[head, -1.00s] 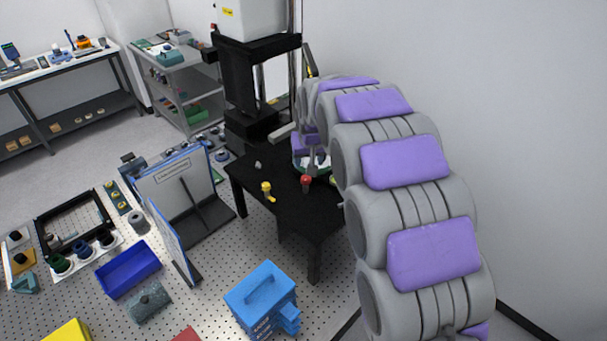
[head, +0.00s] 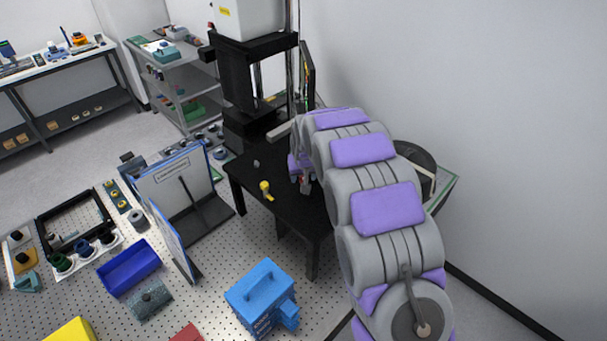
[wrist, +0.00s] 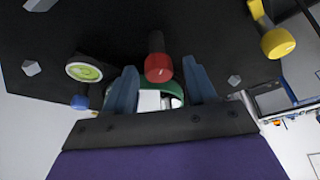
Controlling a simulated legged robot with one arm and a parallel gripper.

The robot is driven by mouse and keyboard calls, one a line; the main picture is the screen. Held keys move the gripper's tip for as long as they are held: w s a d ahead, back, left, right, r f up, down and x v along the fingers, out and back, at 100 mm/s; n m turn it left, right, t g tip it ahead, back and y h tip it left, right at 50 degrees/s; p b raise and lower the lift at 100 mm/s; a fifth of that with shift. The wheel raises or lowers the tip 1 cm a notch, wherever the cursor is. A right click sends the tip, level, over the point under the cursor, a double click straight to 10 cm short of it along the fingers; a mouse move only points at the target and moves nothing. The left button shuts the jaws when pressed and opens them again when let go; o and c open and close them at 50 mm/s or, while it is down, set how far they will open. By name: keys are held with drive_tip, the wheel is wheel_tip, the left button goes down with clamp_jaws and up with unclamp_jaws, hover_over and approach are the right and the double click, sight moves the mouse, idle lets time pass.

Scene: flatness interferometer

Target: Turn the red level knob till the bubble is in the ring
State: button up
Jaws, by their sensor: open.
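The red level knob (wrist: 158,68) is on a dark stem on the black table (head: 245,178). In the wrist view my gripper (wrist: 163,76) is open, with one blue finger on each side of the knob. I see gaps between the fingers and the knob, so it is not gripped. The round green bubble level (wrist: 84,71) sits left of the knob; the bubble's place against the ring is too small to tell. In the head view my gripper (head: 303,182) is at the table's right part and mostly hides the knob.
A yellow knob (wrist: 277,43) stands to the right in the wrist view, and a blue knob (wrist: 80,102) lies below the level. Small grey pieces (wrist: 32,68) are on the table. A blue toolbox (head: 262,298) and a framed panel (head: 175,185) stand nearby.

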drive_tip(key=shift+c, duration=0.4)
drive_tip(key=c, duration=0.9)
drive_tip(key=shift+f+n+y+b, duration=0.15)
drive_tip(key=shift+n+y+b, duration=0.25)
drive_tip(key=shift+n+b, duration=0.4)
drive_tip(key=shift+c, duration=0.2)
drive_tip(key=shift+d+n+b, duration=0.1)
drive_tip(key=shift+n+b, duration=0.4)
drive_tip(key=shift+b, duration=0.15)
drive_tip(key=o, duration=1)
drive_tip(key=shift+r, duration=0.2)
drive_tip(key=b+v, duration=0.2)
drive_tip(key=v, duration=1.5)
drive_tip(key=shift+w+d+r, duration=0.1)
drive_tip(key=shift+w+d, duration=0.05)
drive_tip(key=shift+w, duration=0.05)
